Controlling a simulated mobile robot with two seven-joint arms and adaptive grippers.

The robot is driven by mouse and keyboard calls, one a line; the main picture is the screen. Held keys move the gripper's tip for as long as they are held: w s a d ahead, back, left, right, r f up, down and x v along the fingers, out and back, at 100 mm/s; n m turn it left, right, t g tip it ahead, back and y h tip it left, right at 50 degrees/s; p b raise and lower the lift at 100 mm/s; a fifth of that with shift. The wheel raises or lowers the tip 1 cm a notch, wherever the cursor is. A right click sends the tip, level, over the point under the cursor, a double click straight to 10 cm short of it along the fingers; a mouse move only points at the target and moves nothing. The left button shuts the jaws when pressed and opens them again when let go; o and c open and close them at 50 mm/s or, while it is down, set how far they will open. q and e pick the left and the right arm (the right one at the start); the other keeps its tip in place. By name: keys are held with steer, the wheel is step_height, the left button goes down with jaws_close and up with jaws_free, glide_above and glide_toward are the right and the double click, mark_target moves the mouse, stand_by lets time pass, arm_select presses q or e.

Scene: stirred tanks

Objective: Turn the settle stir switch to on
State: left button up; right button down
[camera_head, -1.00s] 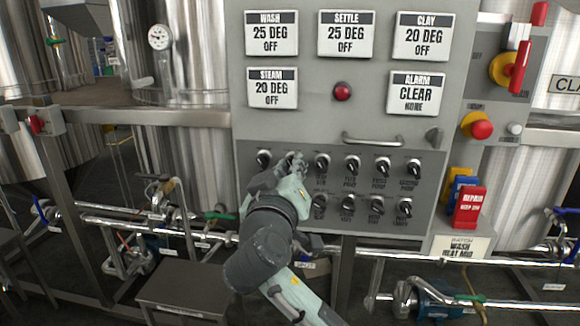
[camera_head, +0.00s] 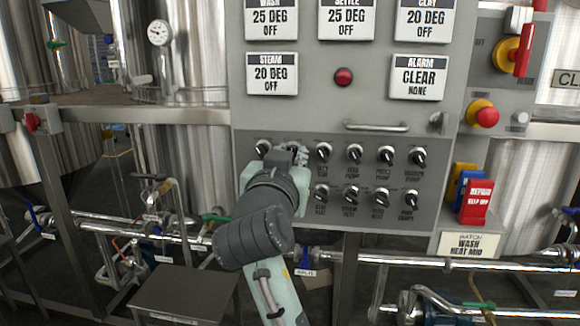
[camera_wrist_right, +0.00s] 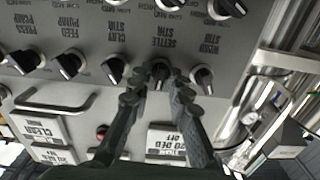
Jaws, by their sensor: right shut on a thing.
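The settle stir switch (camera_wrist_right: 160,74) is a black knob on the grey control panel, under its printed label in the turned-over right wrist view. My right gripper (camera_wrist_right: 159,82) has its two dark fingers on either side of this knob and is shut on it. In the head view my right gripper (camera_head: 288,154) covers the switch, second from left in the upper row. The knob's exact angle is hard to tell. The settle display (camera_head: 347,17) reads 25 DEG OFF. My left gripper is not in view.
The wash stir knob (camera_head: 263,148) is close on the left and the clay stir knob (camera_head: 323,151) close on the right. More knobs sit below. A horizontal handle (camera_head: 376,127) sticks out above. A red button (camera_head: 487,116) and coloured tags (camera_head: 474,202) are at the right.

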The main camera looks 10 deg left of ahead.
arm_select(q)
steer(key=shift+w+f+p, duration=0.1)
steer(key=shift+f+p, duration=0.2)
steer(key=shift+p, duration=0.05)
arm_select(e)
steer(key=shift+r+m, duration=0.1)
steer(key=shift+m, duration=2.3)
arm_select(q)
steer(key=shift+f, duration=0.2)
arm_select(e)
steer(key=c, duration=1.6)
jaws_free()
steer(key=shift+c, duration=0.2)
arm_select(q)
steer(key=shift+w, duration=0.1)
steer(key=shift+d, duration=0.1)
